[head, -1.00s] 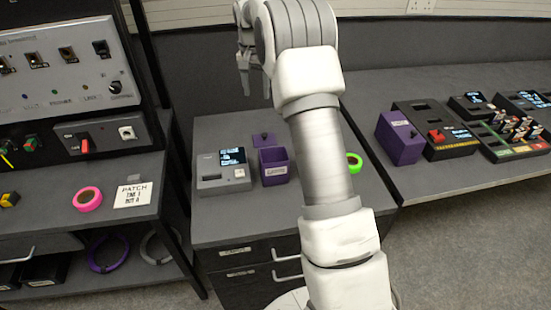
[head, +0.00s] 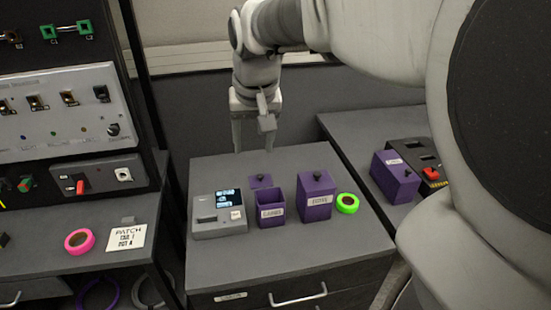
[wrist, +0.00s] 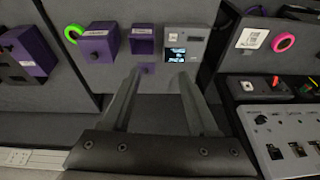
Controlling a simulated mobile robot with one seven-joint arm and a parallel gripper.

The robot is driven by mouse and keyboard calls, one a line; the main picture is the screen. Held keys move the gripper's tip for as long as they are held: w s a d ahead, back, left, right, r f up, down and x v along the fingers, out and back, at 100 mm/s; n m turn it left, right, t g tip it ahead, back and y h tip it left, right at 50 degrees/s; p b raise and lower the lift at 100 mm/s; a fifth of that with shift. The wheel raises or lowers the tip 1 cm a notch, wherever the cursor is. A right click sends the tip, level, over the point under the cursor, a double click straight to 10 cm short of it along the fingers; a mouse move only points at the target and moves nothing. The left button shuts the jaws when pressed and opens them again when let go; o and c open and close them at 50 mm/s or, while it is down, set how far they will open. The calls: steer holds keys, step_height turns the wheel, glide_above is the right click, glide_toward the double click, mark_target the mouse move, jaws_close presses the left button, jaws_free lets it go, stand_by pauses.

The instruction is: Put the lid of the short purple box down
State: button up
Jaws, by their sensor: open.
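The short purple box (head: 271,212) stands open on the grey bench, with a white label on its front. Its purple lid (head: 261,182), with a dark knob, lies on the bench just behind the box; I cannot tell whether they touch. My gripper (head: 255,147) is open and empty, fingers pointing down, above the back of the bench and behind the lid. In the wrist view the lid (wrist: 148,68) shows between and beyond the fingertips (wrist: 159,74), apart from them, with the open box (wrist: 143,41) above it in the picture.
A taller lidded purple box (head: 316,198) and a green tape roll (head: 347,203) stand to the right. A grey device with a screen (head: 218,214) is close on the left. Another purple box (head: 396,177) sits on the right bench. The bench front is clear.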

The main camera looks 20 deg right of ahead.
steer(key=s+a+f+n+t, duration=0.1)
steer(key=s, duration=0.7)
steer(key=s+a+f+n+t, duration=0.1)
steer(key=s+a+n, duration=0.1)
steer(key=s, duration=0.6)
steer(key=shift+s+f, duration=0.2)
steer(key=shift+f, duration=0.1)
steer(key=shift+r+p, duration=0.55)
steer(key=shift+r, duration=0.05)
steer(key=shift+c, duration=0.8)
steer(key=shift+d, duration=0.15)
